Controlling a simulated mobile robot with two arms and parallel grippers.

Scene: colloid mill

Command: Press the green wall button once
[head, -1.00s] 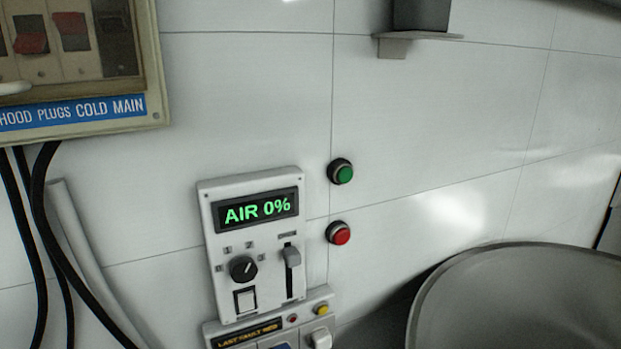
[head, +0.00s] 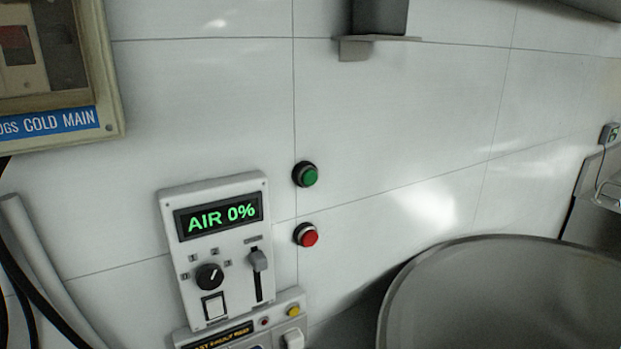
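The green wall button (head: 309,175) is a round green cap in a black ring on the white tiled wall, near the middle of the head view. A red button (head: 308,236) of the same form sits directly below it. Nothing touches or covers either button. Neither of my grippers shows in the head view.
A control panel (head: 222,243) reading "AIR 0%" with a knob and slider is left of the buttons. A switch box (head: 52,123) is at upper left, with black cables below. A large round metal vessel (head: 505,300) stands at lower right. A small shelf (head: 378,43) juts out above.

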